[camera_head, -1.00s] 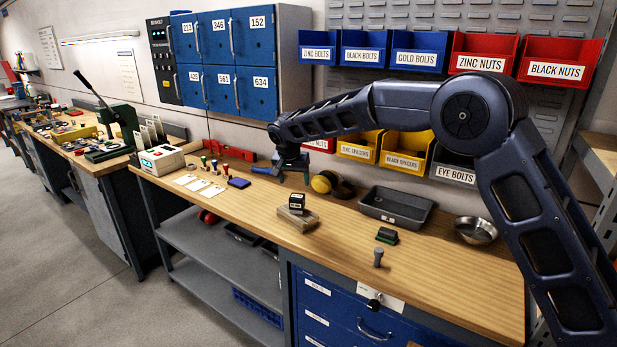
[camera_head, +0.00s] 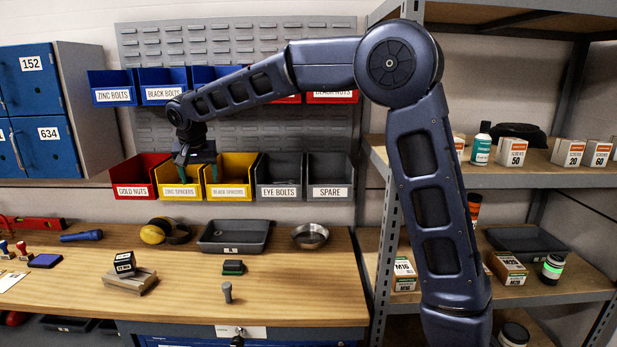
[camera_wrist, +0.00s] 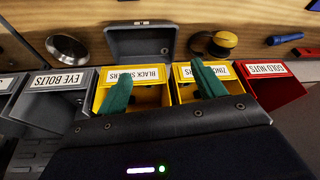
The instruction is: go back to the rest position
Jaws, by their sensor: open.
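My gripper (camera_head: 196,176) hangs from my raised arm in front of the lower row of bins, near the yellow zinc spacers bin (camera_head: 178,178) and the yellow black spacers bin (camera_head: 231,177). In the wrist view my gripper (camera_wrist: 155,90) shows two green fingers spread wide apart. Nothing is between them. One finger overlaps the black spacers bin (camera_wrist: 150,96) in the picture, the other the zinc spacers bin (camera_wrist: 184,92). I cannot tell whether either finger touches a bin.
Below, the wooden workbench (camera_head: 180,296) holds a grey tray (camera_head: 233,238), a metal bowl (camera_head: 310,235), yellow ear defenders (camera_head: 154,234) and a black block (camera_head: 124,263) on a wooden piece. Shelving (camera_head: 540,178) with boxes stands at right. Blue lockers (camera_head: 40,140) stand at left.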

